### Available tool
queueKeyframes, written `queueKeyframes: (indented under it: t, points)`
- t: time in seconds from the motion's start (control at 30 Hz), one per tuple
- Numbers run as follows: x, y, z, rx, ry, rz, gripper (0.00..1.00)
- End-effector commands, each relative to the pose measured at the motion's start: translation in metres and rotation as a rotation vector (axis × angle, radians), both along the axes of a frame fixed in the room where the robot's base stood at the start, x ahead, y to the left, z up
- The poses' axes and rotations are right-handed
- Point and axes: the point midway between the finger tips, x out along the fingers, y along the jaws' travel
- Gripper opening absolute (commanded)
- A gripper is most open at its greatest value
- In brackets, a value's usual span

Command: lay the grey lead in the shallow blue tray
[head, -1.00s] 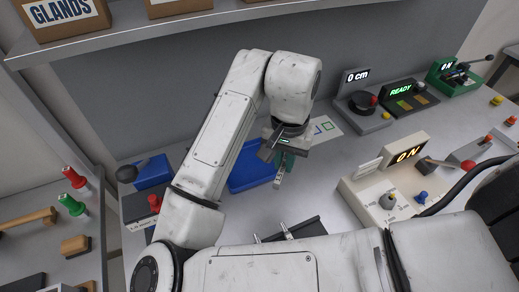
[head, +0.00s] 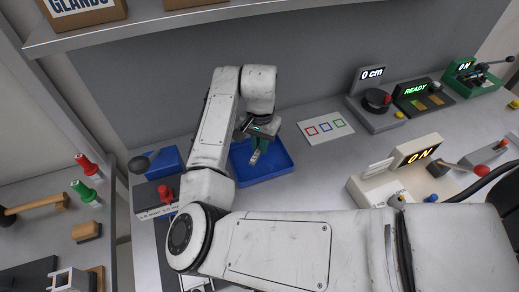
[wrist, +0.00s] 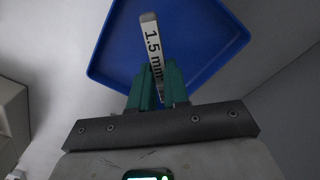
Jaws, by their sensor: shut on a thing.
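The grey lead (wrist: 150,38) is a short bar marked "1.5 mm" in the wrist view. My gripper (wrist: 158,88) is shut on it with two green fingers, and the lead sticks out past the fingertips. In the head view the lead (head: 255,156) hangs tilted from my gripper (head: 258,143). The shallow blue tray (head: 280,171) lies on the grey bench behind and below it. In the wrist view the lead is seen against the floor of the tray (wrist: 110,50), with a gap that I cannot measure. No other thing shows in the tray.
A white card with coloured squares (head: 326,128) lies right of the tray. A dark box with a red knob (head: 156,196) and a blue block (head: 160,162) stand left. The cream "ON" device (head: 400,170) stands at right. A shelf (head: 150,28) hangs above.

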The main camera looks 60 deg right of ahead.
Motion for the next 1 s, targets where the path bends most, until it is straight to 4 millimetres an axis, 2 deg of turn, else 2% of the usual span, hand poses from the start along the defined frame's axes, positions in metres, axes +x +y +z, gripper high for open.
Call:
queueKeyframes:
  t: [0.27, 0.63, 0.67, 0.7, 0.9, 1.0]
  points:
    - [0.003, -0.001, -0.033, 0.001, 0.000, 0.001, 0.00]
    - [0.003, -0.001, -0.037, 0.000, 0.000, 0.001, 0.00]
    - [0.003, -0.001, -0.037, 0.000, 0.000, 0.001, 0.17]
    - [0.003, -0.001, -0.037, 0.000, 0.000, 0.001, 0.20]
    - [0.003, -0.001, -0.037, 0.000, 0.000, 0.000, 0.40]
    - [0.003, -0.001, -0.037, 0.000, 0.000, 0.000, 0.41]
